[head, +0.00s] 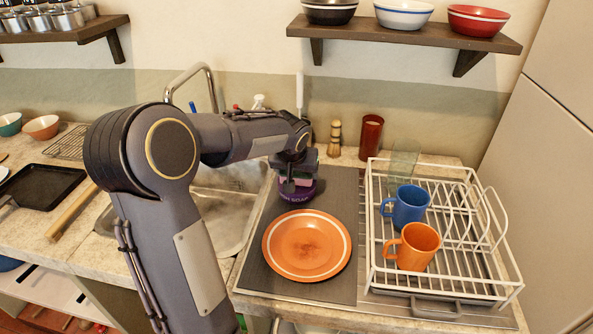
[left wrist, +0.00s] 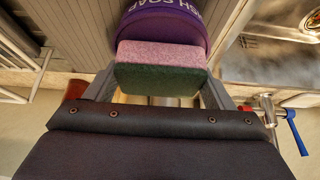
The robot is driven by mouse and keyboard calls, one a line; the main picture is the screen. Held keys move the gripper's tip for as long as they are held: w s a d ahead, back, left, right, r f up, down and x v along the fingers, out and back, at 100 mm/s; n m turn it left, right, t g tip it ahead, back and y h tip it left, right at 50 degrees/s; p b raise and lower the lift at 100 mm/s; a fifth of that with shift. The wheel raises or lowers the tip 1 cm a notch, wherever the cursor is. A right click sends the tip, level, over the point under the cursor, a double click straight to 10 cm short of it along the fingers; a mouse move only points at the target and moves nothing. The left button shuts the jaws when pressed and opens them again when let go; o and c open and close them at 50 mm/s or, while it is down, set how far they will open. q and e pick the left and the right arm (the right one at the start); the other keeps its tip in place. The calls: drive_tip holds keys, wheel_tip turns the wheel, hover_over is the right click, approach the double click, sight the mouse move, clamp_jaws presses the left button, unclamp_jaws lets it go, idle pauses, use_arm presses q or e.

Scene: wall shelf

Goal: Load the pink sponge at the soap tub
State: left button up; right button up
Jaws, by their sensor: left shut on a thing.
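The pink sponge (left wrist: 160,55), with a dark green scouring side, is between the fingers of my left gripper (left wrist: 160,82) in the left wrist view. The gripper is shut on it. The purple soap tub (left wrist: 178,18), with white lettering, is right by the sponge. In the head view, my left gripper (head: 296,175) is over the tub (head: 300,193), behind the orange plate, and hides most of the sponge. I cannot tell whether the sponge touches the tub. My right gripper is not in view.
The orange plate (head: 306,262) with a dark smear lies on the grey mat. A white dish rack (head: 448,277) with a blue mug (head: 408,206) and an orange mug (head: 415,246) stands right. A red cup (head: 371,135) and brush (head: 335,137) stand behind. The sink (head: 222,218) is left.

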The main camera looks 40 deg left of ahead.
use_arm(q)
drive_tip(key=shift+f+b, duration=0.6)
drive_tip(key=shift+b, duration=0.05)
idle(1.7)
drive_tip(key=shift+r, duration=0.1)
drive_tip(key=shift+r+p, duration=2.45)
drive_tip(key=shift+r, duration=1.1)
drive_tip(key=shift+f, duration=0.1)
